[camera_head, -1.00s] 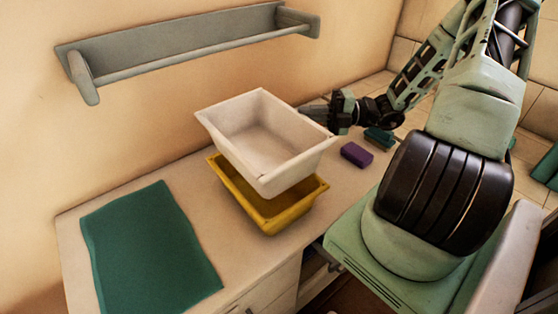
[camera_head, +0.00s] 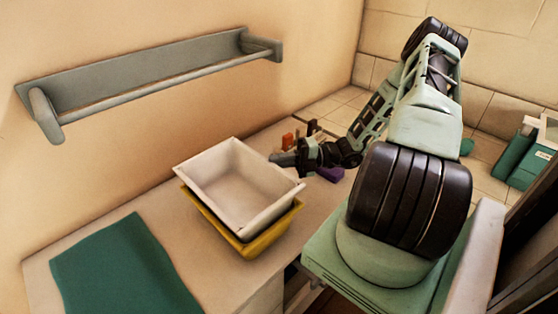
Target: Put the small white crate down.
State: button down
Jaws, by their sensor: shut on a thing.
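The small white crate (camera_head: 225,170) is empty and sits low over the yellow crate (camera_head: 262,243), close to level. The yellow crate's rim shows along the white crate's left and front sides; its inside is hidden. I cannot tell whether the white crate rests in it or hangs just above. My gripper (camera_head: 281,159) is shut on the right-hand rim of the white crate, reaching in from the right.
A green mat (camera_head: 122,268) lies on the counter (camera_head: 188,240) at the left. A purple block (camera_head: 331,174) and an orange item (camera_head: 288,139) are behind my gripper. A grey wall shelf with a rail (camera_head: 150,72) hangs above. Teal containers (camera_head: 533,167) stand far right.

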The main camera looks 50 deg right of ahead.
jog(key=shift+f, duration=0.1)
jog(key=shift+f, duration=0.45)
jog(key=c, duration=1.5)
grip_release()
jog(key=r+b+v, duration=0.1)
jog(key=b+v, duration=0.3)
jog(key=v, duration=0.8)
jog(key=shift+b, duration=0.35)
